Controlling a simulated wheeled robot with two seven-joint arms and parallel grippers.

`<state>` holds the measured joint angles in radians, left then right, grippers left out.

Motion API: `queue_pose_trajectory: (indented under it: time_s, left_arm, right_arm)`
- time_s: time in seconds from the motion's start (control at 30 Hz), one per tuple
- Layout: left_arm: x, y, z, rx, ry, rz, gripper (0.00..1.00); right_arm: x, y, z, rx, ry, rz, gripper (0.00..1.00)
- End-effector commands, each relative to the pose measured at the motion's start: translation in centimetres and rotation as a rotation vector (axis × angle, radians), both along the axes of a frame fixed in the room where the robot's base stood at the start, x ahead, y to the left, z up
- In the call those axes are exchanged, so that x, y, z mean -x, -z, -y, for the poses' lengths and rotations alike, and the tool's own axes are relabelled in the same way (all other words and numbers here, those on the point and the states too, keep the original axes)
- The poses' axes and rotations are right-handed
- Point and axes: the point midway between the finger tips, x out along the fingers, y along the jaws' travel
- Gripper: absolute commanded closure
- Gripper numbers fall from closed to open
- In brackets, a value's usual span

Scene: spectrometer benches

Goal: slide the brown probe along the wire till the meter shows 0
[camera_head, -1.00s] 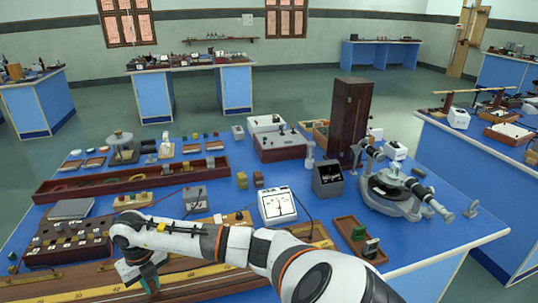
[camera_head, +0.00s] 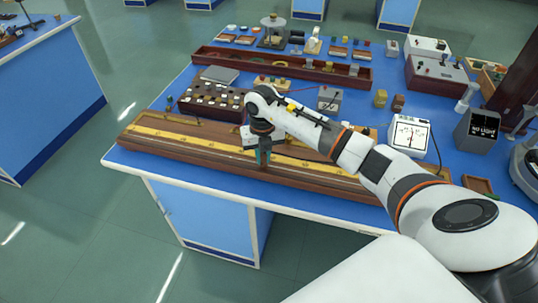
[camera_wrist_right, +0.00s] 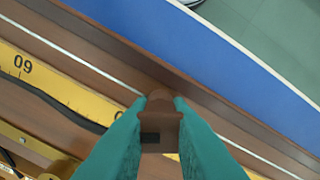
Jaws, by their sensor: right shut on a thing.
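The brown probe (camera_wrist_right: 161,112) is between the teal fingers of my right gripper (camera_wrist_right: 160,110) in the right wrist view, and the gripper is shut on it. It is over the thin pale wire (camera_wrist_right: 85,61), and I cannot tell whether it touches. In the head view my right gripper (camera_head: 263,154) points down at the front of the long wooden wire board (camera_head: 315,178). The fingers hide most of the probe there. The white meter (camera_head: 409,134) stands right of my arm; its needle looks near upright, but the exact reading is too small. My left gripper is not in view.
A yellow scale (camera_wrist_right: 60,85) runs beside the wire, with an upside-down 60 showing. A dark cable lies along it. A dark plug box (camera_head: 211,97) stands behind the board, and a grey box marked NO LIGHT (camera_head: 477,131) at the right. The bench's front edge is close.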

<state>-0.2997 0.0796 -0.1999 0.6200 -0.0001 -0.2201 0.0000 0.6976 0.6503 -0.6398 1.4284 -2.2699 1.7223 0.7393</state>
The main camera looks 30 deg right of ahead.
Motion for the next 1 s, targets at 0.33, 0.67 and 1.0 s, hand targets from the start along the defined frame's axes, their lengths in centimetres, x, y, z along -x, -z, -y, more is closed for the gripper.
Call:
queue_pose_trajectory:
  time_s: [0.33, 0.67, 1.0]
  left_arm:
    - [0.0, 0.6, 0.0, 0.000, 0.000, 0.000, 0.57]
    - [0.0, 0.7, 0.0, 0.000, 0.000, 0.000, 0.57]
    - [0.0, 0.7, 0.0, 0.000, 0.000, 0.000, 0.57]
  right_arm:
    - [-1.0, 0.2, -0.9, -0.001, 0.000, -0.002, 1.00]
    - [-1.3, 0.0, -1.1, 0.000, 0.000, -0.001, 1.00]
    - [-1.4, 0.0, -1.1, 0.000, 0.001, 0.000, 1.00]
